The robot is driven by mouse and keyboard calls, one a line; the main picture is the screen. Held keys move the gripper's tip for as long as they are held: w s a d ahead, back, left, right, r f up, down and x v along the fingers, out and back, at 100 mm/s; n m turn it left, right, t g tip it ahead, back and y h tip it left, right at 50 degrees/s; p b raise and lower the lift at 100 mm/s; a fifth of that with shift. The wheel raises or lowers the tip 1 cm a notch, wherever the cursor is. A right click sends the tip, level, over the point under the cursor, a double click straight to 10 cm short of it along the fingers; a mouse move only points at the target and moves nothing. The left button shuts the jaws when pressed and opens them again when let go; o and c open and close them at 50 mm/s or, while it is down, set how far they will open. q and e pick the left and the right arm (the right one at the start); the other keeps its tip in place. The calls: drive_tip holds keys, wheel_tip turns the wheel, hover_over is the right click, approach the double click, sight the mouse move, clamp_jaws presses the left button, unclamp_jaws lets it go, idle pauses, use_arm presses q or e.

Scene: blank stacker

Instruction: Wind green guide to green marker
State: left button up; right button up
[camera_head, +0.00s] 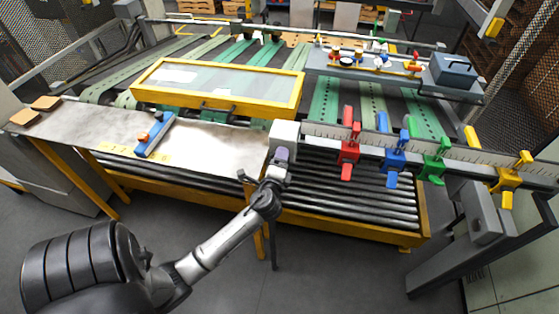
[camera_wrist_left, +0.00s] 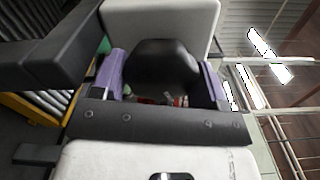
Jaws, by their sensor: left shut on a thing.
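The green guide (camera_head: 433,160) hangs on the ruled rail, between the blue and yellow guides. A green upright piece (camera_head: 411,127), which looks like the green marker, stands at the rail a little left of the guide. My left gripper (camera_head: 282,158) is at the white box on the rail's left end, well left of the green guide. In the left wrist view, its purple-padded fingers (camera_wrist_left: 158,85) are shut around a rounded black knob (camera_wrist_left: 162,68) in front of the white housing (camera_wrist_left: 160,18). The fingers hide part of the knob. My right gripper is out of view.
Red (camera_head: 348,152), blue (camera_head: 396,157) and yellow (camera_head: 508,178) guides share the ruled rail (camera_head: 455,152). Black rollers (camera_head: 345,200) lie below. A metal table (camera_head: 70,125) with a blue tool (camera_head: 156,134) and a yellow-framed cover (camera_head: 218,88) are at left.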

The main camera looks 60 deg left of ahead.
use_arm(q)
drive_tip(key=o, duration=0.9)
drive_tip(key=shift+b+v, duration=1.45)
drive_tip(key=shift+v, duration=5.5)
drive_tip(key=shift+a, duration=0.1)
